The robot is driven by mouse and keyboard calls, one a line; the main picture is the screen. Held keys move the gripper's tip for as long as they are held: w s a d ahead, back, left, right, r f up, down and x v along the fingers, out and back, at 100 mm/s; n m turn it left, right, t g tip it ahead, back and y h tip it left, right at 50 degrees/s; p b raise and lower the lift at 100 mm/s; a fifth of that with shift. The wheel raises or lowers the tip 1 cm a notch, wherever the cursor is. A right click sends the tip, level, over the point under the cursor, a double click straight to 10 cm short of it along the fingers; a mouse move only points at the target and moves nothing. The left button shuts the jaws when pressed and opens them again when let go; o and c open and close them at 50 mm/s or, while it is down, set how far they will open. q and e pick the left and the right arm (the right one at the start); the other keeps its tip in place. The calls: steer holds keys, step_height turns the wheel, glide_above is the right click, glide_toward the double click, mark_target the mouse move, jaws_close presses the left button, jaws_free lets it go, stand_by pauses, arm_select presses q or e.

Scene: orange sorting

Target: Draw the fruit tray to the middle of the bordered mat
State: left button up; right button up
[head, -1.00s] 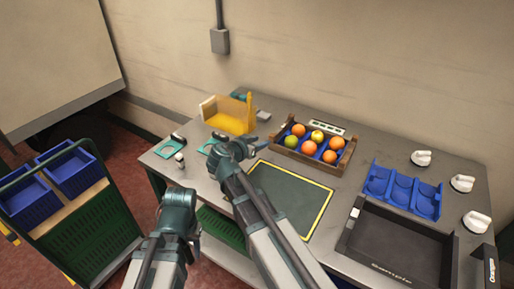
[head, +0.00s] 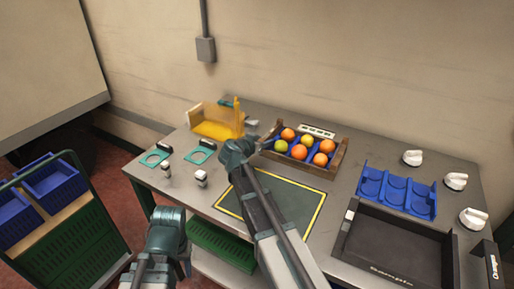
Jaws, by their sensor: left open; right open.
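The fruit tray is a wooden crate (head: 341,158) with a blue insert, holding several orange fruits and a green one. It stands at the back of the table, behind the dark mat with a yellow border (head: 300,207). My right gripper (head: 262,146) is open at the tray's left side, its fingers pointing toward the tray wall. I cannot tell whether it touches. My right forearm crosses and hides part of the mat. My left gripper (head: 184,262) is open and low, in front of the table's front edge, away from the tray.
A yellow bin (head: 217,128) stands at the back left, with teal ring pieces (head: 200,154) and small white items (head: 201,178) before it. A blue moulded insert (head: 398,192), a black tray (head: 395,245) and white knobs (head: 456,181) fill the right. A green cart (head: 85,235) stands left.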

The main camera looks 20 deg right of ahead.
steer(key=shift+x, duration=1.1)
jaws_close()
